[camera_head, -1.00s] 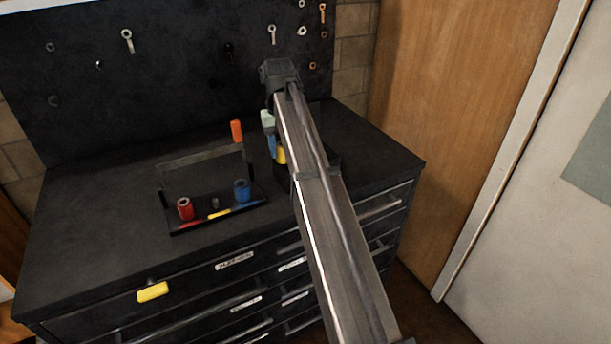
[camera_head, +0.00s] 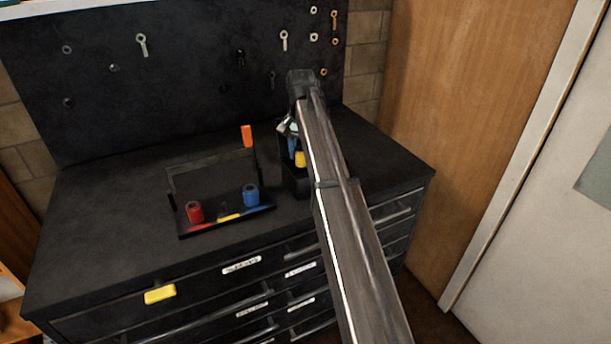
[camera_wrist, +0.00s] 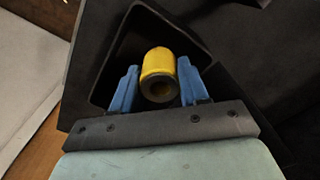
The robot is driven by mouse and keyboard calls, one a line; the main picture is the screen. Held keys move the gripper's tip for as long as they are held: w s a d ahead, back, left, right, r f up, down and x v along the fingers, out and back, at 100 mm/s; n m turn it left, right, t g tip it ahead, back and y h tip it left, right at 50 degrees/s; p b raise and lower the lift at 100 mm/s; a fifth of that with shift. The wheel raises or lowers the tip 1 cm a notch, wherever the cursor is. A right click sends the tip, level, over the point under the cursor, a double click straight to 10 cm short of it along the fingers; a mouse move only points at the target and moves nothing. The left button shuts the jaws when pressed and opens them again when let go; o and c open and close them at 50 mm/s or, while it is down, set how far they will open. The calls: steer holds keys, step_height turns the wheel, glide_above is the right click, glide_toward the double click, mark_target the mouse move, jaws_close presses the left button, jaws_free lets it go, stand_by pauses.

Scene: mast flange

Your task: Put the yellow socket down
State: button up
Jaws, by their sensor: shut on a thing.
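The yellow socket (camera_head: 300,159) is between the blue fingers of my gripper (camera_head: 296,152) in the head view. In the wrist view the yellow socket (camera_wrist: 159,66) lies between the two fingers of my gripper (camera_wrist: 158,78), its dark round hole facing the camera. The gripper is shut on it. A black open-topped bin (camera_head: 298,186) stands on the cabinet top under the gripper. In the wrist view the bin's rim (camera_wrist: 190,28) surrounds the socket. How deep the socket sits in the bin I cannot tell. My arm hides the bin's right side.
A black rack (camera_head: 212,228) left of the bin holds a red socket (camera_head: 195,212) and a blue socket (camera_head: 251,195); an orange piece (camera_head: 247,136) tops its post. A pegboard (camera_head: 190,70) with tools stands behind. The cabinet top (camera_head: 105,225) is clear at left.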

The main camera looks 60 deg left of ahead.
steer(key=shift+f, duration=3.8)
steer(key=o, duration=0.8)
steer(key=shift+f, duration=0.15)
steer(key=shift+o, duration=0.2)
step_height(320, 180, up, 12)
steer(key=shift+r, duration=0.2)
